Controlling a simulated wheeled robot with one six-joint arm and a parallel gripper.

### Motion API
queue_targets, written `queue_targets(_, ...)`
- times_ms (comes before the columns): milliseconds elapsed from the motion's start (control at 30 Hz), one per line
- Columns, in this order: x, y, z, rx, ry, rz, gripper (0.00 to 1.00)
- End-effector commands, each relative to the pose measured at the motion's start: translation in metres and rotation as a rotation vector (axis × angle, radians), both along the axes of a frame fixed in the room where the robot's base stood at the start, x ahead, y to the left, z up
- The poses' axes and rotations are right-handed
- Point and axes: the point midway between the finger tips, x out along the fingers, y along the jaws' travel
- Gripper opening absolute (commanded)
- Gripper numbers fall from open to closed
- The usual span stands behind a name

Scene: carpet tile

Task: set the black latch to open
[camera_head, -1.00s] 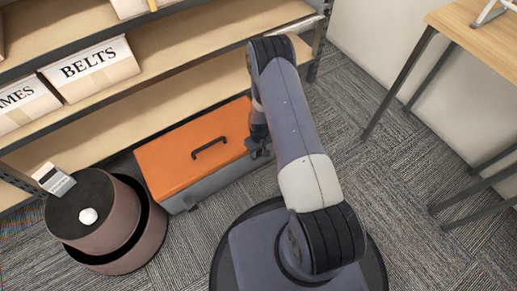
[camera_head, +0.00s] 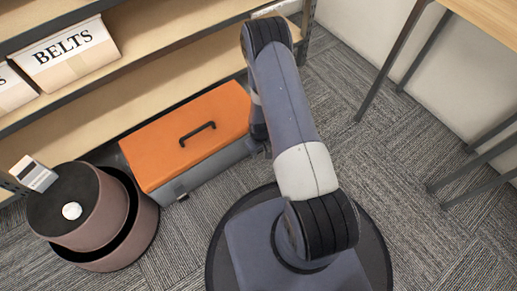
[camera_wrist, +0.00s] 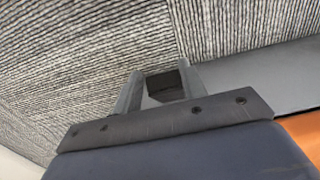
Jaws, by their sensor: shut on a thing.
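A toolbox with an orange lid (camera_head: 165,145) and grey body (camera_head: 218,163) sits on the carpet by the shelf; the lid is down. A small dark latch (camera_head: 181,194) shows on its front, towards the left. In the wrist view, my gripper (camera_wrist: 160,80) is shut on a small black block, which looks like the black latch (camera_wrist: 166,86), beside the grey body (camera_wrist: 250,75). The orange lid shows at the lower right corner there. In the head view, my arm hides the gripper and the toolbox's right front end. I cannot tell the held latch's position.
A round brown bin-like object (camera_head: 98,215) with a dark top stands left of the toolbox. The shelf (camera_head: 150,75) holds a box labelled BELTS (camera_head: 70,56). Table legs (camera_head: 395,60) stand at the right. Carpet between them is clear.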

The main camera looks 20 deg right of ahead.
Motion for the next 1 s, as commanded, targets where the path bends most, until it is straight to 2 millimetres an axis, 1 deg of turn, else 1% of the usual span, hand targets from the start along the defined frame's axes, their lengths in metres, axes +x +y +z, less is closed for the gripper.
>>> queue_targets(33,-0.0081,-0.0016,-0.0051,0.0,0.019,-0.002,0.0)
queue_targets(300,-0.0099,-0.0022,-0.0086,0.001,0.02,-0.003,0.0)
queue_targets(700,-0.0102,-0.0025,-0.0086,0.001,0.02,-0.004,0.0)
queue_targets(733,-0.0102,-0.0025,-0.0086,0.001,0.02,-0.004,0.42)
queue_targets(900,-0.0075,-0.0018,-0.008,0.001,0.014,-0.003,0.55)
queue_targets(1000,-0.0063,-0.0015,-0.0076,0.001,0.011,-0.003,0.62)
